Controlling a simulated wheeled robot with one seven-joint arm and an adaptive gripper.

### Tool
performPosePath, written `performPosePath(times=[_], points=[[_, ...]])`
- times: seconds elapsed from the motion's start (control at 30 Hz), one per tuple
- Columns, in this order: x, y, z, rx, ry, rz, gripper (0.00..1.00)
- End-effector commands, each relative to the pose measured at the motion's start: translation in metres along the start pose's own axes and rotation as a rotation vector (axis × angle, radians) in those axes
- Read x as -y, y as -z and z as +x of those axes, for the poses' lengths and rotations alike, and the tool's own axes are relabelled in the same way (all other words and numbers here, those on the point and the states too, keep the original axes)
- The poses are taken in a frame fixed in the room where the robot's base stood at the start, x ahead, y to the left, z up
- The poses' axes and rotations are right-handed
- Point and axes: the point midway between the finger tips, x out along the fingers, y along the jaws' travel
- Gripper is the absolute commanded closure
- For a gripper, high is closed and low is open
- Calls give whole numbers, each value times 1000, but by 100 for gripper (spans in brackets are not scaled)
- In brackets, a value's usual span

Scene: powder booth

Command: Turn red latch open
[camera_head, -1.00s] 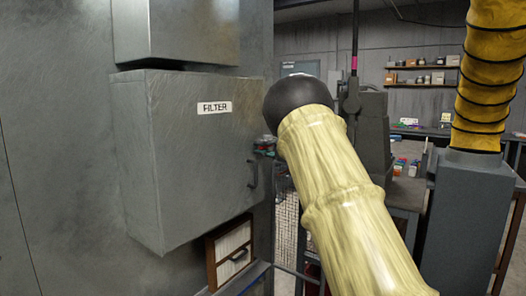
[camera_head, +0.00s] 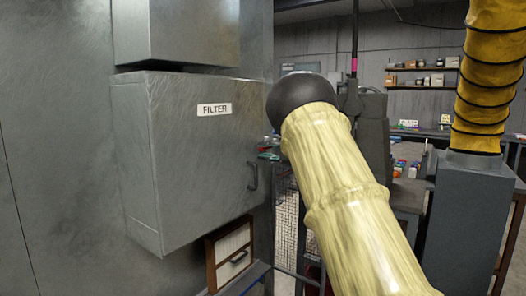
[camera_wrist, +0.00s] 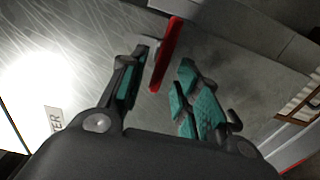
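The red latch (camera_wrist: 166,54) shows in the wrist view as a narrow red bar, lying lengthwise between the fingers of my gripper (camera_wrist: 164,60). My gripper is open, with its teal-padded fingers on either side of the bar. Grey gaps show between the bar and both fingers, so it does not look gripped. The latch is by the grey metal of the filter cabinet (camera_head: 170,150), whose FILTER label (camera_head: 214,109) faces the head camera. In the head view my arm hides most of my gripper, and I cannot make out the latch clearly.
A dark handle (camera_head: 252,176) is on the cabinet's right side. Below the cabinet is a wood-framed filter (camera_head: 231,254). A wire mesh panel (camera_head: 286,220) stands right of it. A yellow duct (camera_head: 488,75) on a grey box (camera_head: 468,205) is at the right.

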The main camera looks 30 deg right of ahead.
Motion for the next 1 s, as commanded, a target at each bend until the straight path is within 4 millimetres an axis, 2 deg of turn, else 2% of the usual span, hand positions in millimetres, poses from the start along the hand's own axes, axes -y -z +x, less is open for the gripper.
performPosePath(times=[0.3,0.5,0.7,1.0], points=[[-1,0,-59,1,-1,1,68],[0,0,-86,1,-1,0,68],[1,0,-98,0,0,0,68],[1,0,-100,-1,0,0,68]])
